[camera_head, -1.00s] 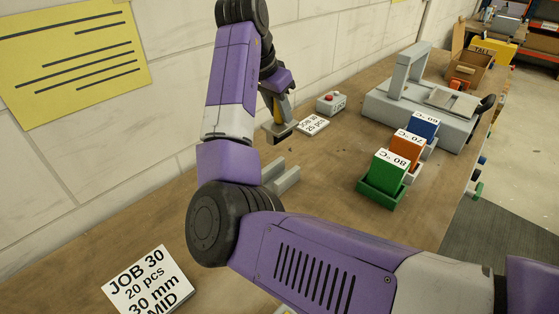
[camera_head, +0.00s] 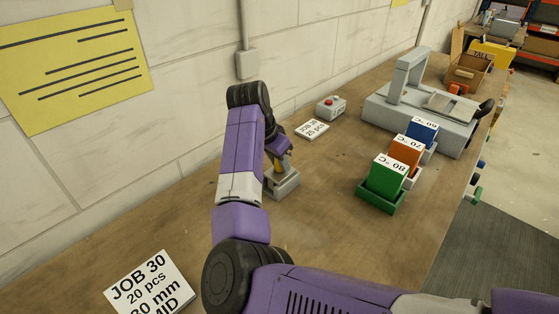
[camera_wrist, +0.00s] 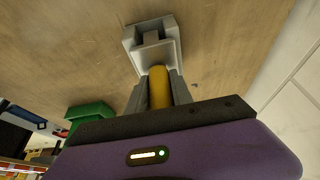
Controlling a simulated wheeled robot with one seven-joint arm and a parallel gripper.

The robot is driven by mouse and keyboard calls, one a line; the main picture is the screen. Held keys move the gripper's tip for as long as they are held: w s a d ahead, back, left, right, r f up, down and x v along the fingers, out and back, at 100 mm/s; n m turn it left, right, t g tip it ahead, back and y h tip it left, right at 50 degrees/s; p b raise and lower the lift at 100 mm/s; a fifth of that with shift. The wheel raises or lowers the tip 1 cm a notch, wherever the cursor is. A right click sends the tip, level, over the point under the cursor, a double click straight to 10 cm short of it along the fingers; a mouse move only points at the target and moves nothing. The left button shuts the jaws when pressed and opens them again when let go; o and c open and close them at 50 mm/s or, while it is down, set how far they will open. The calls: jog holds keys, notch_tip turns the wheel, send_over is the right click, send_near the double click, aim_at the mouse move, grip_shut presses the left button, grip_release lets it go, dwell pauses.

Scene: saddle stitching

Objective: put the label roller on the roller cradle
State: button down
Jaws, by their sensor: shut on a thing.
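The label roller's yellow handle (camera_wrist: 159,86) sits between the two grey fingers of my gripper (camera_wrist: 158,78) in the wrist view. My gripper (camera_head: 282,162) is shut on it. The grey roller cradle (camera_head: 285,187) stands on the bench directly below my gripper in the head view. In the wrist view, a grey block-like shape (camera_wrist: 150,42) lies just beyond the fingertips, at the handle's far end. The roller's head and the cradle are hard to tell apart there. I cannot tell whether the roller rests in the cradle or hangs just above it.
Green (camera_head: 385,180), orange (camera_head: 405,153) and blue (camera_head: 423,130) temperature blocks stand to the right. A grey machine (camera_head: 420,115), a red-button box (camera_head: 330,107) and a small job card (camera_head: 312,129) are farther back. A larger job card (camera_head: 149,288) lies at front left.

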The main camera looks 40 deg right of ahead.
jog(key=c, duration=1.1)
grip_release()
jog(key=shift+f, duration=0.1)
jog(key=b+v, duration=0.1)
jog(key=v, duration=1.1)
